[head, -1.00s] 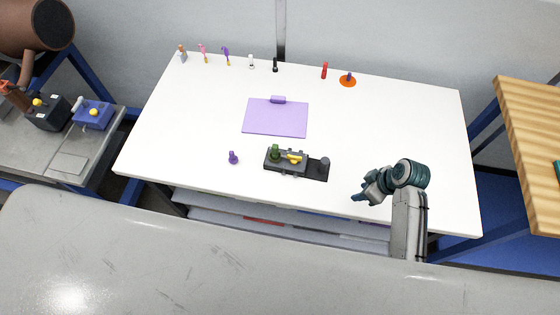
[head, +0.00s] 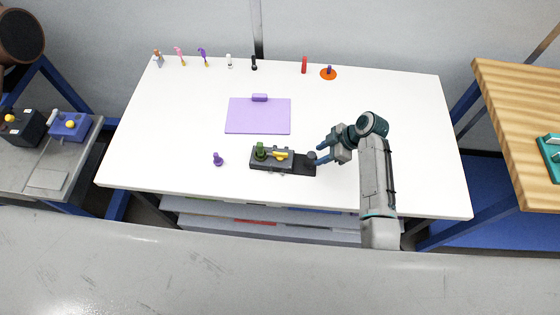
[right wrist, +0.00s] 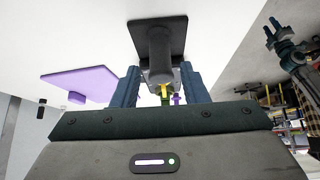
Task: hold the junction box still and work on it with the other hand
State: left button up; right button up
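The junction box (head: 271,158) is a dark grey block with a green part and a yellow part on top. It sits near the table's front edge on a dark plate that extends to the right. A dark round knob (head: 311,156) stands on that plate, and in the right wrist view the knob (right wrist: 160,55) shows between my fingers. My right gripper (head: 319,154) is open at the right end of the plate; contact with the knob cannot be told. My left gripper (right wrist: 271,26) shows only at the upper right of the right wrist view, away from the box, its fingers apart.
A purple peg (head: 218,159) stands left of the box. A lilac board (head: 258,117) lies behind it. Several small tools line the back edge, with a red cylinder (head: 304,65) and an orange disc (head: 328,74). The white table's right side is clear.

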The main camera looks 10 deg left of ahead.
aim_at(311, 160)
jog(key=shift+b+x, duration=2.2)
jog(key=shift+x, duration=0.75)
grip_shut()
